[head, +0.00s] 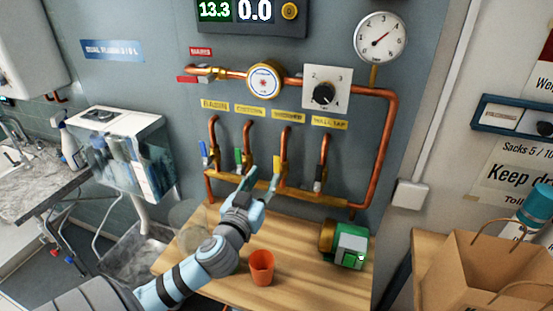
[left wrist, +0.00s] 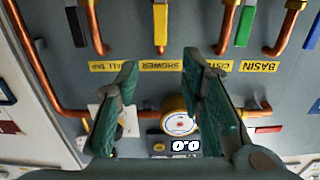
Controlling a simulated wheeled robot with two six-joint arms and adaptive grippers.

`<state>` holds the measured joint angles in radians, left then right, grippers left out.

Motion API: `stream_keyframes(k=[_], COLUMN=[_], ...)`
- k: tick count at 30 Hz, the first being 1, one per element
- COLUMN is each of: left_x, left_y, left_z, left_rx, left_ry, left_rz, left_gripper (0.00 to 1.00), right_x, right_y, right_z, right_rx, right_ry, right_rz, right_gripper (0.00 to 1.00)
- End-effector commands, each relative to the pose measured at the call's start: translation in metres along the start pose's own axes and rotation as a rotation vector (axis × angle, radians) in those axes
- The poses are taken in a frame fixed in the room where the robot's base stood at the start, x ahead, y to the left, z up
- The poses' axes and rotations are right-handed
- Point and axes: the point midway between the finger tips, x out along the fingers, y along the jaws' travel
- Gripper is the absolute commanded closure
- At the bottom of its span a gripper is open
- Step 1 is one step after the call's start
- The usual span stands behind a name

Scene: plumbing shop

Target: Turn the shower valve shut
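The shower valve's yellow lever (head: 277,165) hangs on the third copper pipe, under the SHOWER label (head: 288,116). In the left wrist view, which is upside down, the yellow lever (left wrist: 160,24) lies along its pipe. My left gripper (head: 263,178) is open and empty, just in front of the lower pipework near the yellow lever. In the left wrist view the fingers (left wrist: 160,68) stand well apart, and the lever shows beyond the gap between their tips. I see no contact. The lever's lower part is partly hidden by the gripper in the head view. My right gripper is not in view.
Neighbouring levers are green (head: 238,160) and blue (head: 204,153) on the left, and black (head: 318,178) on the right. An orange cup (head: 262,267) and a green pump (head: 347,246) stand on the wooden bench (head: 305,277) below. The display (head: 254,10) reads 13.3 and 0.0.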

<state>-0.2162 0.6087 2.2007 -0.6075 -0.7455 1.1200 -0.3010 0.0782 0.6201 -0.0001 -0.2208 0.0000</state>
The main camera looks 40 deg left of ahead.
Motion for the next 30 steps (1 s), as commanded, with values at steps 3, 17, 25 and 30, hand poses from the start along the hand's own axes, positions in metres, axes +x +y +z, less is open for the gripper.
stream_keyframes(k=[3,17,25,30], left_x=[0.035,0.109,0.109,0.109], left_y=[-0.001,0.0,0.0,-0.001], left_z=[-0.003,0.001,0.001,0.001], left_rx=[-0.004,-0.001,-0.001,-0.001], left_ry=[0.0,-0.004,-0.005,-0.005], left_rz=[-0.005,-0.001,-0.001,-0.002], left_gripper=[0.64,0.64,0.77,1.0], right_x=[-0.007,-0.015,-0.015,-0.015], right_y=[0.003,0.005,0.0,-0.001], right_z=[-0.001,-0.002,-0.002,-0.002], right_rx=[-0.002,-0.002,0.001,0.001], right_ry=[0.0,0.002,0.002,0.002], right_rz=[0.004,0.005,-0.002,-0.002], right_gripper=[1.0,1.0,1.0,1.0])
